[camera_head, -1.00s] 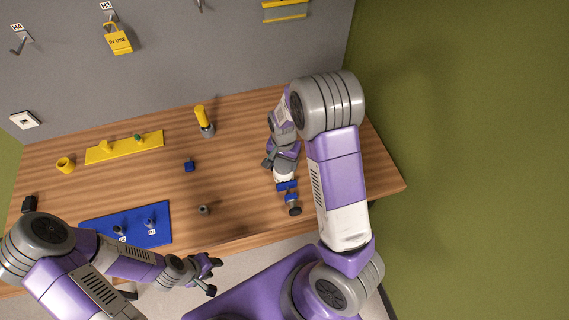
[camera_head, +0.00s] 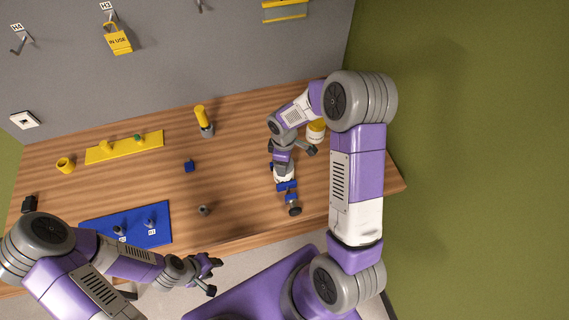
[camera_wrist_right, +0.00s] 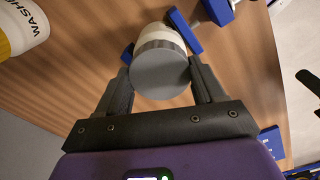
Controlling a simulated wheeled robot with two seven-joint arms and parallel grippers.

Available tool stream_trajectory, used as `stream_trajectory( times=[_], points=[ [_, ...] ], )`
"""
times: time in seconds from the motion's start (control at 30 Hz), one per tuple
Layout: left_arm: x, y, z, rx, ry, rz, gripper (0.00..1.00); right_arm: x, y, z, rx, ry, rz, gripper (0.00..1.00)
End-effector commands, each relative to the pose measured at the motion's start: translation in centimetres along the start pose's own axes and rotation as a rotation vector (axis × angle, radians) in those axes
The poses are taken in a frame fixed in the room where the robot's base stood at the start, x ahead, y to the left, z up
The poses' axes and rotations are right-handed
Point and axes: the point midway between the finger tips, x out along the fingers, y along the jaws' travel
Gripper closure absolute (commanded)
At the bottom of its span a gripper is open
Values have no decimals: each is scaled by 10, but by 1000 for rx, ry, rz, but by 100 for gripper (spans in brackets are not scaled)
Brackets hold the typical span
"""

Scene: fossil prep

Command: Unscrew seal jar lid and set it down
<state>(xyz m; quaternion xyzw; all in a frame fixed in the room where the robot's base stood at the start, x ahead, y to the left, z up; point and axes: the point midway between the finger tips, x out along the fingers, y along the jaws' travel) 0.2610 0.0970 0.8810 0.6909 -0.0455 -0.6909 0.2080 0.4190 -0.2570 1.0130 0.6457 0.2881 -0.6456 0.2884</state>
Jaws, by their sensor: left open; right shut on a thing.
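The seal jar is a white jar (camera_wrist_right: 152,33) with a grey lid (camera_wrist_right: 160,74), seen in the right wrist view. The lid appears seated on the jar. Blue jaws of a clamp (camera_wrist_right: 185,32) sit beside the jar. My right gripper (camera_wrist_right: 162,64) is shut on the lid, one finger on each side. In the head view the white jar (camera_head: 284,176) shows between my right gripper (camera_head: 283,165) and the blue clamp (camera_head: 286,186); the lid is hidden there. My left gripper (camera_head: 208,274) is open and empty, off the table's front edge.
A yellow and white container (camera_head: 316,132) stands right of my right wrist; its label shows in the wrist view (camera_wrist_right: 24,24). A yellow-handled tool (camera_head: 202,120), a small blue block (camera_head: 189,166), a yellow rack (camera_head: 125,147) and a blue mat (camera_head: 160,236) lie left. The wooden table's (camera_head: 240,180) middle is mostly clear.

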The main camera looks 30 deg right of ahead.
Motion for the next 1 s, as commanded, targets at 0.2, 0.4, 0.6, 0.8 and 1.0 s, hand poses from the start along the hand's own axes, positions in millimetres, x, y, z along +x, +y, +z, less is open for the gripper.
stream_trajectory(
  times=[0.2,0.4,0.6,0.8,1.0],
  points=[
    [0,0,0,0,0,0,57,0,1,1,-497,1,0,100],
    [0,0,0,0,0,0,57,0,1,1,-914,0,0,100],
    [-1,0,0,0,0,0,57,-1,1,0,-899,-1,1,100],
    [-1,0,0,0,0,0,57,-2,1,0,-913,0,0,100],
    [-1,0,0,0,0,0,57,-2,1,0,-1087,0,1,100]
  ],
)
